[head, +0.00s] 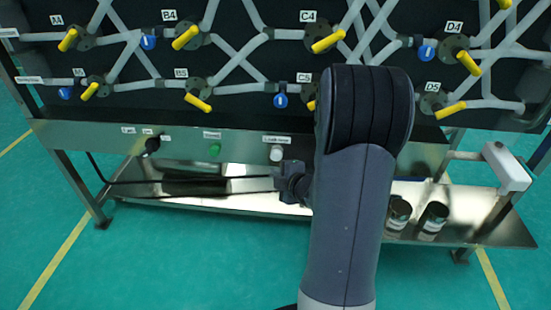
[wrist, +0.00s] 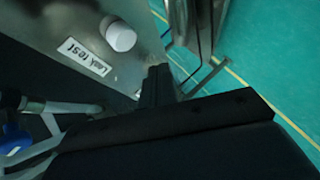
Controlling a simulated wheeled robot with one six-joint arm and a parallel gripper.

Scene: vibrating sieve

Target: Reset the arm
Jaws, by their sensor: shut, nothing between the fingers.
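My gripper (head: 288,182) shows in the head view left of my grey arm, in front of the lower shelf and just below the panel strip; the arm hides part of it. In the wrist view its dark fingers (wrist: 157,85) are together and empty. They are beside the white round knob (wrist: 120,36) labelled "Leak test" and appear apart from it. The same white knob (head: 276,154) is on the metal strip in the head view, just above my gripper.
A black board with pipes and several yellow-handled valves (head: 187,37) stands above. The strip also has a green button (head: 214,150) and a black switch (head: 152,146). Two dark jars (head: 432,217) stand on the lower shelf (head: 240,205) at right. Green floor is open in front.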

